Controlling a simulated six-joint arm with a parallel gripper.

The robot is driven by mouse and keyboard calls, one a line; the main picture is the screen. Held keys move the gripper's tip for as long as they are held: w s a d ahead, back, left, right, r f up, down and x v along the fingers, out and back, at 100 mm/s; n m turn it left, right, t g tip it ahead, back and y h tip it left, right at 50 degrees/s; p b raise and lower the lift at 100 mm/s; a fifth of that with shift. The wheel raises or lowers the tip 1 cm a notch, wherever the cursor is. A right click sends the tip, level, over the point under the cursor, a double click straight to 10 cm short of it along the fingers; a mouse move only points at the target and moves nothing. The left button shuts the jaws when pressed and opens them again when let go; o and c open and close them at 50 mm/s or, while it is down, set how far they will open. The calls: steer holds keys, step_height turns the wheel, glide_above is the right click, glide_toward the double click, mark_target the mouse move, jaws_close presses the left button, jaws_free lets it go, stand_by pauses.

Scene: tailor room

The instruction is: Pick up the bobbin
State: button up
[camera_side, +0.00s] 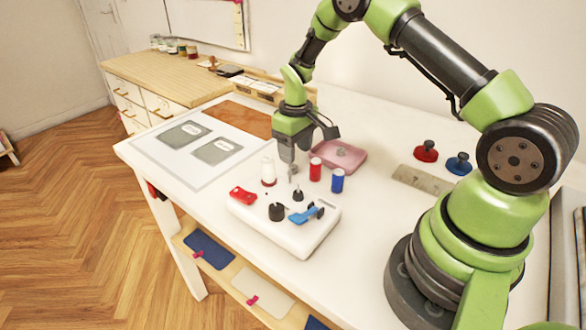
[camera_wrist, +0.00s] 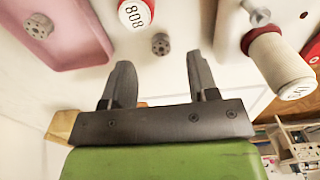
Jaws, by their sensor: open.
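A small grey bobbin (camera_wrist: 160,44) with holes in its face lies on the white table, seen just beyond and between my fingertips in the wrist view. A second grey bobbin (camera_wrist: 38,26) lies in the pink tray (camera_wrist: 75,58); it also shows in the side view (camera_side: 341,151). My gripper (camera_wrist: 158,68) is open, with nothing between its fingers. In the side view, my gripper (camera_side: 294,154) points down above the table between the white spool (camera_side: 268,171) and the red spool (camera_side: 315,169). A small grey thing (camera_side: 293,171) shows just below it, partly unclear.
A blue spool (camera_side: 337,180) stands beside the red one. In front is a white block (camera_side: 300,239) with red, black and blue parts on it. Red and blue knobbed pieces (camera_side: 426,151) lie to the right. The left of the table holds a flat sheet with grey patches (camera_side: 217,151).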

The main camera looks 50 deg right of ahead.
mark_target(294, 167)
step_height(294, 167, down, 5)
steer(key=shift+w+r, duration=0.15)
steer(key=shift+r, duration=0.05)
steer(key=shift+c, duration=0.2)
steer(key=c, duration=1)
